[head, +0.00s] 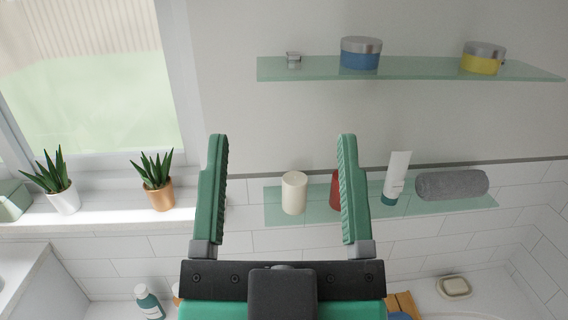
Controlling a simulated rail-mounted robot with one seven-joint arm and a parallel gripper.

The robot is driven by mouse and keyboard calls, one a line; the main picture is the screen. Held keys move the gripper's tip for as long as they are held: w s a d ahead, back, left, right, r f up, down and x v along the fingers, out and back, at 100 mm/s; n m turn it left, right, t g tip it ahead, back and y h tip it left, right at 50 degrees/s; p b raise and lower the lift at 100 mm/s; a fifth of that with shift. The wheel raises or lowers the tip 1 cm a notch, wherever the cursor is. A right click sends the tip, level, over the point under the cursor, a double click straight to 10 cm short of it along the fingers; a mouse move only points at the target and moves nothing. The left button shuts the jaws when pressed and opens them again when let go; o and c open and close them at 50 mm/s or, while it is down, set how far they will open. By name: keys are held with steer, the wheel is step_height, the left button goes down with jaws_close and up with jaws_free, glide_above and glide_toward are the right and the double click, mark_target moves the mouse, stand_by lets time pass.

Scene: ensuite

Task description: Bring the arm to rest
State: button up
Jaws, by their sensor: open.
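My gripper (281,190) is in the lower middle of the head view, with two green ribbed fingers pointing up in the picture. The fingers are wide apart. A cream cup-like thing (294,193) shows between them, standing on the lower glass shelf (440,205) behind. A red thing (335,190) on that shelf is partly hidden behind the right finger. I cannot tell any contact with the fingers. The rest of my arm is hidden behind the gripper's body.
An upper glass shelf (410,68) holds a blue jar (360,54) and a yellow jar (482,59). Potted plants (63,196) (160,194) stand on the left sill. A bottle (149,302) and soap dish (454,287) are below.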

step_height(320, 180, up, 27)
steer(key=p, duration=2.7)
steer(key=shift+a, duration=0.1)
